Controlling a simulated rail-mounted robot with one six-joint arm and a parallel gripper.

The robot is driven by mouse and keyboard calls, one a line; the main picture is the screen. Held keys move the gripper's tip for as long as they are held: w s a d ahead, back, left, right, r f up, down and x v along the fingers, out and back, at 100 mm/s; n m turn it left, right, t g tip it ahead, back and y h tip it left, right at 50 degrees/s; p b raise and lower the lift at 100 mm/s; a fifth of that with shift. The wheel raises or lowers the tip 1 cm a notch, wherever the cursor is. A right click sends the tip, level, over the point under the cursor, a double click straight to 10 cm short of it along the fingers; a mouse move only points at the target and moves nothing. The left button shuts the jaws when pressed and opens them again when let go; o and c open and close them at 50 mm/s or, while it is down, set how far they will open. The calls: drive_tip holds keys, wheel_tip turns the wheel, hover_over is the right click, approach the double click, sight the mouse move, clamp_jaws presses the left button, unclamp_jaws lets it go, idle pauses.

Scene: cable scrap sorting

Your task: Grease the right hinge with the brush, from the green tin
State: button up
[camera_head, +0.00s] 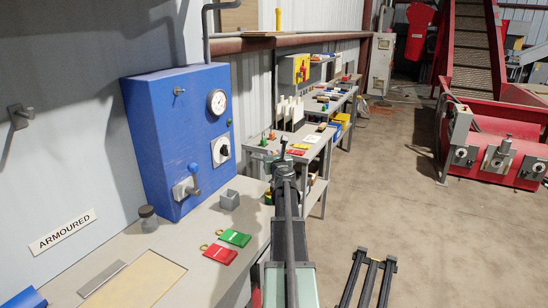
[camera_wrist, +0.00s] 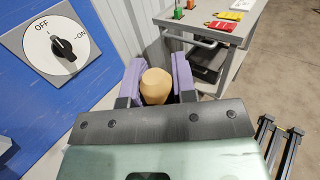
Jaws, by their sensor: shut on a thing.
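My gripper (camera_wrist: 157,84) shows in the wrist view, its two purple fingers shut on a rounded tan handle (camera_wrist: 155,86). It looks like the brush's handle seen end-on; its bristles are hidden. In the head view my arm hides most of the gripper area. A small green thing (camera_head: 263,140) stands on the grey bench beyond, and it also shows in the wrist view (camera_wrist: 178,13); I cannot tell whether it is the green tin. Another green thing (camera_head: 268,197) is partly hidden by my arm. I cannot make out the right hinge.
A blue control box (camera_head: 176,120) with a gauge and switch stands left of my arm. Red (camera_head: 220,254) and green (camera_head: 235,237) tags, a grey cube (camera_head: 229,200) and a dark-lidded jar (camera_head: 147,218) lie on the near bench. A red machine (camera_head: 500,130) stands right, across open floor.

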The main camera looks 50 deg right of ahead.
drive_tip(key=shift+f+b, duration=0.4)
idle(1.1)
wheel_tip(320, 180, up, 7)
drive_tip(key=p, duration=0.7)
drive_tip(key=shift+s, duration=0.1)
